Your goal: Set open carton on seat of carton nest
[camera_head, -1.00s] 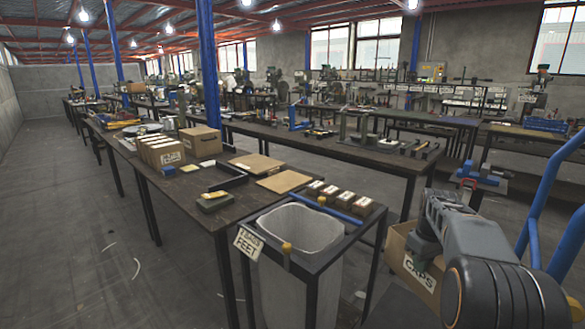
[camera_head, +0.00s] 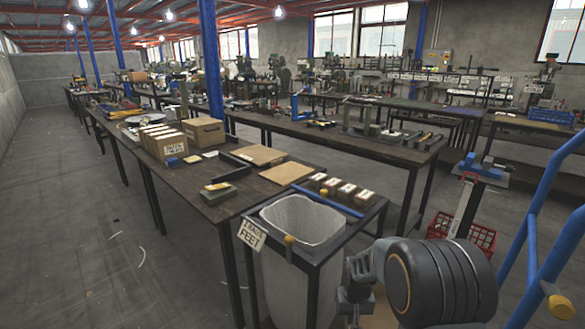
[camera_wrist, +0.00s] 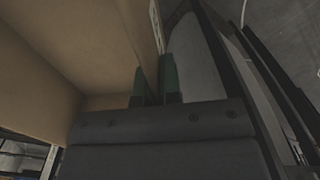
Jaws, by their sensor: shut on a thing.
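The open carton (camera_wrist: 45,60) is brown cardboard and fills the left of the wrist view, with its inside showing. My gripper (camera_wrist: 156,84) has its green-tipped fingers closed on a wall of the carton near its rim. In the head view a small tan patch of the carton (camera_head: 382,312) shows low down, mostly hidden behind my arm. My gripper also shows there (camera_head: 352,305), right of the bin stand. I cannot make out for sure which thing is the carton nest; a dark angled frame (camera_head: 237,161) lies on the near bench.
A stand with a grey-lined bin (camera_head: 300,222) is left of my arm. Several small boxes (camera_head: 345,190) line its back edge. The near bench (camera_head: 205,207) holds brown cartons (camera_head: 203,133) and flat cardboard (camera_head: 287,173). A blue tubular frame (camera_head: 535,205) rises at right.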

